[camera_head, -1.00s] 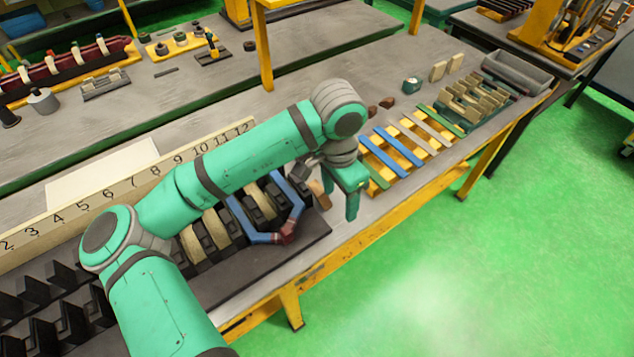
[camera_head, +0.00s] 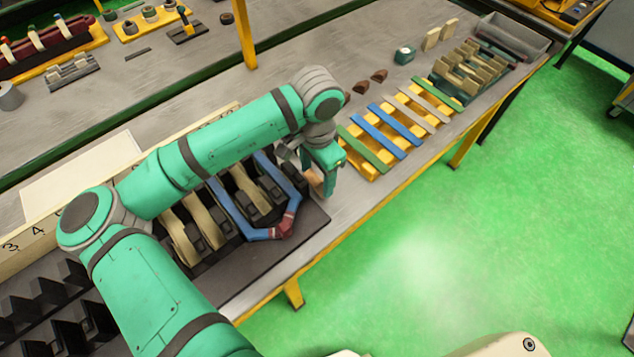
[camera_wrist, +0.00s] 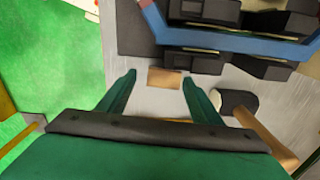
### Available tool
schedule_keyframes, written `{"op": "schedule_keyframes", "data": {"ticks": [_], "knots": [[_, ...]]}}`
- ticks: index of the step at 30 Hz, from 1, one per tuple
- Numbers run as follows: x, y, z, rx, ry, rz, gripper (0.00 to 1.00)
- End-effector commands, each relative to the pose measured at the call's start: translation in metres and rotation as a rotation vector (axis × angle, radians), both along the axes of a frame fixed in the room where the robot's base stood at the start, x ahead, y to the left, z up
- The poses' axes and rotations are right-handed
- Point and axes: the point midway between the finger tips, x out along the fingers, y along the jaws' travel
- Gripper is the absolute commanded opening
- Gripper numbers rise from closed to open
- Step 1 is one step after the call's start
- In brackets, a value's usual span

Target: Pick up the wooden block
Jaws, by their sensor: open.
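The wooden block (camera_wrist: 164,79) is a small tan block on the grey table. In the wrist view it lies between and just past the fingertips of my gripper (camera_wrist: 159,77), which is open and empty. In the head view my gripper (camera_head: 322,182) hangs with its fingers down at the right end of the black stator fixture (camera_head: 309,227). A tan piece (camera_head: 315,182) that looks like the block shows beside the near finger, partly hidden. I cannot tell whether the fingers touch it.
A wooden-handled tool (camera_wrist: 262,133) with a dark head lies right of the fingers in the wrist view. A blue coil (camera_head: 246,226) sits on the fixture. A yellow rack (camera_head: 374,171) with coloured strips stands to the right. The table's front edge is close.

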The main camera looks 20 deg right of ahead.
Motion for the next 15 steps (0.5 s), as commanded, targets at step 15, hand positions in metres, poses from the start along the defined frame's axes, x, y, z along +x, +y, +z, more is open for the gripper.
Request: {"op": "schedule_keyframes", "data": {"ticks": [15], "knots": [[0.002,0.002,-0.051,0.001,0.001,0.003,0.59]]}}
